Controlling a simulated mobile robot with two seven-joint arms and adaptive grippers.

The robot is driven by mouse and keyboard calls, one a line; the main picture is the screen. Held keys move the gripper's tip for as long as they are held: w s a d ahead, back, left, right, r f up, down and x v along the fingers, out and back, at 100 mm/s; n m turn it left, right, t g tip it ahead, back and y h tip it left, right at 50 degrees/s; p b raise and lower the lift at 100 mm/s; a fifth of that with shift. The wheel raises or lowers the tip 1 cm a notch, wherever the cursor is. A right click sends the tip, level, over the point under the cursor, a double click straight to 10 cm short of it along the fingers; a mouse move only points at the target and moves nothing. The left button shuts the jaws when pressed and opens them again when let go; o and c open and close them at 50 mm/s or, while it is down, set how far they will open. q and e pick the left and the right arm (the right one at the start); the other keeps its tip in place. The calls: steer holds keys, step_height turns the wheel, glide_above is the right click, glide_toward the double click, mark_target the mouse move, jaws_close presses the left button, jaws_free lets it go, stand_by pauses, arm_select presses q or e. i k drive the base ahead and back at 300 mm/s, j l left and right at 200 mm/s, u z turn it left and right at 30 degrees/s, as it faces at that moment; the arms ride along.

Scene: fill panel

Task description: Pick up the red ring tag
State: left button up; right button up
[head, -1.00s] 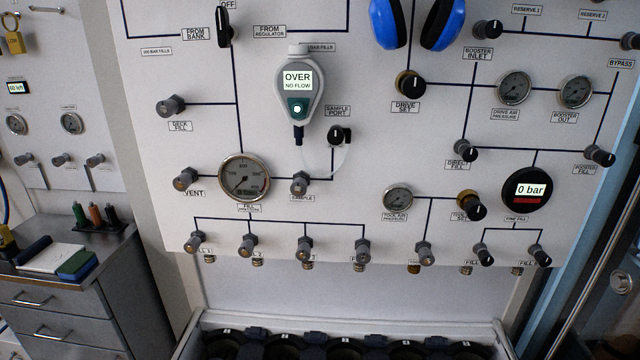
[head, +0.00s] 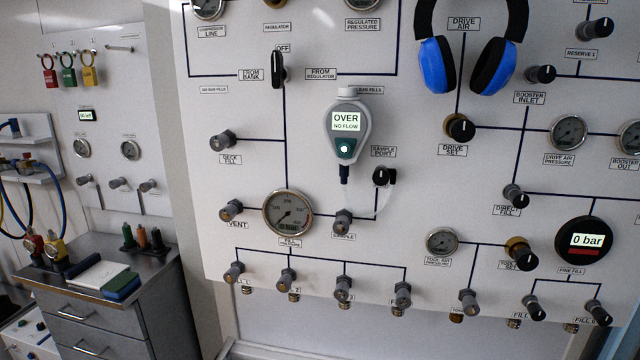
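A red tag (head: 50,77) hangs from a hook at the upper left of the side wall panel in the head view. A green tag (head: 68,76) and a yellow tag (head: 89,75) hang beside it to its right. The red one looks like a padlock-shaped tag with a ring at its top, though it is small at this distance. Neither of my grippers shows in this view.
A grey drawer cabinet (head: 100,322) stands below the tags, with markers (head: 140,238), a notepad (head: 100,274) and a green-blue block (head: 121,284) on top. The large fill panel (head: 420,210) with valves and gauges fills the middle and right. Hoses hang at far left.

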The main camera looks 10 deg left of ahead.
mark_target(51, 81)
steer(key=u, duration=1.65)
steer(key=i+j+z, duration=0.1)
steer(key=i+j, duration=0.15)
steer(key=j, duration=0.15)
steer(key=i+j+z, duration=0.1)
steer(key=i+j, duration=0.15)
steer(key=j, duration=0.15)
steer(key=i+j, duration=0.2)
steer(key=j, duration=0.25)
steer(key=i+j+z, duration=0.15)
steer(key=j, duration=0.25)
steer(key=i+j+z, duration=0.1)
steer(key=i+j, duration=0.15)
steer(key=j, duration=0.2)
steer(key=i+j+z, duration=0.1)
steer(key=j, duration=0.4)
steer(key=i+j+z, duration=0.1)
steer(key=i+j, duration=0.15)
steer(key=j, duration=0.25)
steer(key=i+j+z, duration=0.1)
steer(key=j, duration=0.35)
